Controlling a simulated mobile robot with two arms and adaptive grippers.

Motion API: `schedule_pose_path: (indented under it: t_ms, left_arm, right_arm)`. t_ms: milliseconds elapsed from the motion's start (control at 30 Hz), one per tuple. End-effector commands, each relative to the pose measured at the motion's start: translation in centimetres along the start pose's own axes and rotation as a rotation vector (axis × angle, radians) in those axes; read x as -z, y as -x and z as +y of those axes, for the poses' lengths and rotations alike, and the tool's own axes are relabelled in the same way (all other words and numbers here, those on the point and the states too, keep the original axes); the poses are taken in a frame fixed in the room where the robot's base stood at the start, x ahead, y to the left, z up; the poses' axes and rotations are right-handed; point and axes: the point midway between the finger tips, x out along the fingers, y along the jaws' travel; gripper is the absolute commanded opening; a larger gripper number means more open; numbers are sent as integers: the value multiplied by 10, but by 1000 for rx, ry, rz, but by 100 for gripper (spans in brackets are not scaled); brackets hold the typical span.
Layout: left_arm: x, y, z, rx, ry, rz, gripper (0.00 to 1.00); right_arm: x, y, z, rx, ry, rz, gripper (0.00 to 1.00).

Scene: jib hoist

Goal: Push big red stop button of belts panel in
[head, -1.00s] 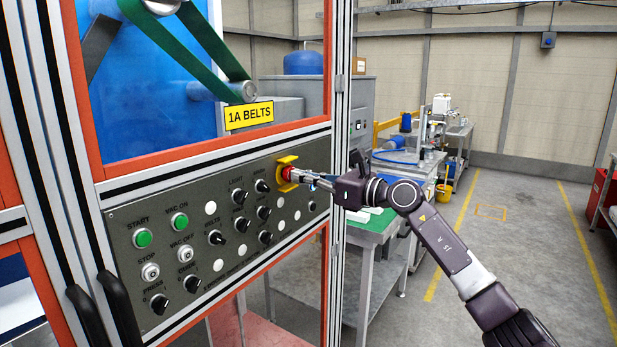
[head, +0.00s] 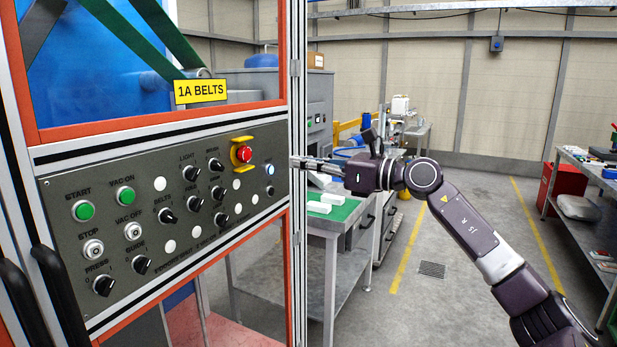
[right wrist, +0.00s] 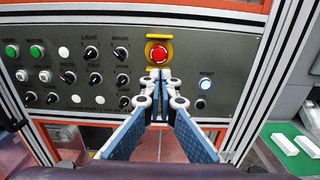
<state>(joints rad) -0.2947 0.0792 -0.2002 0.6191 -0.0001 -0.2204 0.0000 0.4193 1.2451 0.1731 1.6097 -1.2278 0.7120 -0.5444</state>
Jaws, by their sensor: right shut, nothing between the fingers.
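The big red stop button (head: 244,153) sits in a yellow guard (head: 237,157) at the upper right of the grey belts panel (head: 75,162), under the yellow "1A BELTS" sign (head: 201,91). It also shows in the right wrist view (right wrist: 157,55), just beyond my fingertips. My right gripper (head: 297,162) is shut and empty. In the head view its tips are to the right of the button, near the panel's right edge post, and apart from the button. In the right wrist view, the closed tips (right wrist: 159,74) point at the guard's lower edge. My left gripper is not in view.
A lit reset button (head: 270,170) is right of and below the red button. Green start buttons (head: 84,211), several knobs and black handles (head: 55,290) are at the left. A green-topped table (head: 340,212) stands behind the panel's right edge. Open floor lies at the right.

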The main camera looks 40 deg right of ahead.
Motion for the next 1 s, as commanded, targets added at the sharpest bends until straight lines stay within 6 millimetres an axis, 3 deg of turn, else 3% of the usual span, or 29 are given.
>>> schedule_pose_path:
  t_ms: [233, 867, 967, 1000]
  left_arm:
    - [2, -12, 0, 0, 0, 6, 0]
    - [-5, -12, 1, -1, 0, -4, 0]
    - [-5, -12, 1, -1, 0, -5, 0]
    - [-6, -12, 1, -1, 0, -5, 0]
  right_arm:
    - [1, 14, 1, -2, 1, 1, 0]
    - [0, 15, 0, -1, -2, 0, 0]
    - [14, 11, -7, 1, -67, -9, 0]
    - [26, 8, -12, 3, -125, -16, 0]
